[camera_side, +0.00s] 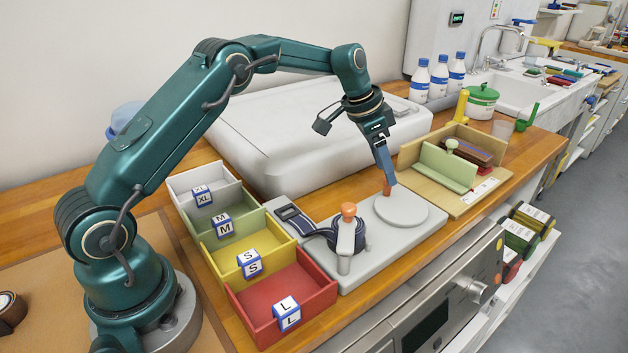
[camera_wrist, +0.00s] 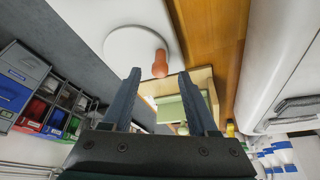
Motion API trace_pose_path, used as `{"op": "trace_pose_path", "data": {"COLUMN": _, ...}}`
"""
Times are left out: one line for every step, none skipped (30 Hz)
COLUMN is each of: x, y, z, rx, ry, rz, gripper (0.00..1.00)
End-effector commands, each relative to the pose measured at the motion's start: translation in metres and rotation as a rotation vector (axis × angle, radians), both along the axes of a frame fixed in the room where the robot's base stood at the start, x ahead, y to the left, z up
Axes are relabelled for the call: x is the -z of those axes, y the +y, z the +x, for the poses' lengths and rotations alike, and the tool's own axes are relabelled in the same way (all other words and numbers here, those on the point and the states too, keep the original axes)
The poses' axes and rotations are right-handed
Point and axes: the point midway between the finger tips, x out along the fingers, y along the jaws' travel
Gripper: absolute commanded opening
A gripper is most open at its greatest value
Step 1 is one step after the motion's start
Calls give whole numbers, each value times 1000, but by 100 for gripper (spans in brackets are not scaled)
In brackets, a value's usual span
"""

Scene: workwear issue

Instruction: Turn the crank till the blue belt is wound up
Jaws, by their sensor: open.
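A pale grey base plate (camera_side: 372,236) lies on the counter. The dark blue belt (camera_side: 318,230) is coiled at its left part, with a strap and buckle (camera_side: 288,212) stretching left. A grey upright piece with an orange knob (camera_side: 348,210) stands in front of the coil. At the right part is a round pale disc (camera_side: 402,210) with an orange-red peg (camera_side: 387,188) at its edge. My gripper (camera_side: 389,180) points down at this peg. In the wrist view the peg (camera_wrist: 160,64) appears between the open fingertips (camera_wrist: 158,76); I cannot tell whether they touch it.
Red (camera_side: 318,272), yellow, green and white size bins stand left of the plate. A wooden tray (camera_side: 410,164) with a green block is at the right. A large pale box (camera_side: 270,120) is behind. Bottles (camera_side: 438,77) and a green-lidded pot (camera_side: 482,97) stand farther back.

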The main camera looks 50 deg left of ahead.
Motion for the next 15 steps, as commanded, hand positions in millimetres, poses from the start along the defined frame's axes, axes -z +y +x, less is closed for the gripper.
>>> {"op": "trace_pose_path", "data": {"x": 6, "y": -1, "z": 2, "rx": 0, "ry": 1, "rz": 0, "gripper": 59}}
{"op": "trace_pose_path", "data": {"x": 8, "y": -2, "z": 3, "rx": 0, "ry": 0, "rz": -1, "gripper": 59}}
{"op": "trace_pose_path", "data": {"x": 12, "y": -2, "z": 4, "rx": 0, "ry": 1, "rz": 0, "gripper": 59}}
{"op": "trace_pose_path", "data": {"x": 13, "y": -3, "z": 4, "rx": 0, "ry": 1, "rz": 0, "gripper": 59}}
{"op": "trace_pose_path", "data": {"x": 14, "y": -3, "z": 5, "rx": 0, "ry": 1, "rz": 0, "gripper": 59}}
{"op": "trace_pose_path", "data": {"x": 15, "y": -3, "z": 6, "rx": 0, "ry": 0, "rz": 0, "gripper": 59}}
{"op": "trace_pose_path", "data": {"x": 16, "y": -3, "z": 6, "rx": 0, "ry": 0, "rz": 1, "gripper": 59}}
{"op": "trace_pose_path", "data": {"x": 16, "y": -3, "z": 6, "rx": 0, "ry": -1, "rz": 0, "gripper": 59}}
{"op": "trace_pose_path", "data": {"x": 16, "y": -3, "z": 6, "rx": 0, "ry": -1, "rz": 0, "gripper": 59}}
{"op": "trace_pose_path", "data": {"x": 16, "y": -3, "z": 6, "rx": 0, "ry": -1, "rz": 0, "gripper": 59}}
{"op": "trace_pose_path", "data": {"x": 16, "y": -3, "z": 6, "rx": 0, "ry": -1, "rz": 0, "gripper": 59}}
{"op": "trace_pose_path", "data": {"x": 16, "y": -3, "z": 6, "rx": 0, "ry": -1, "rz": 0, "gripper": 59}}
{"op": "trace_pose_path", "data": {"x": 16, "y": -3, "z": 6, "rx": 0, "ry": -1, "rz": 0, "gripper": 59}}
{"op": "trace_pose_path", "data": {"x": 16, "y": -3, "z": 6, "rx": 0, "ry": -1, "rz": 0, "gripper": 52}}
{"op": "trace_pose_path", "data": {"x": 16, "y": -3, "z": 6, "rx": 0, "ry": -1, "rz": 0, "gripper": 36}}
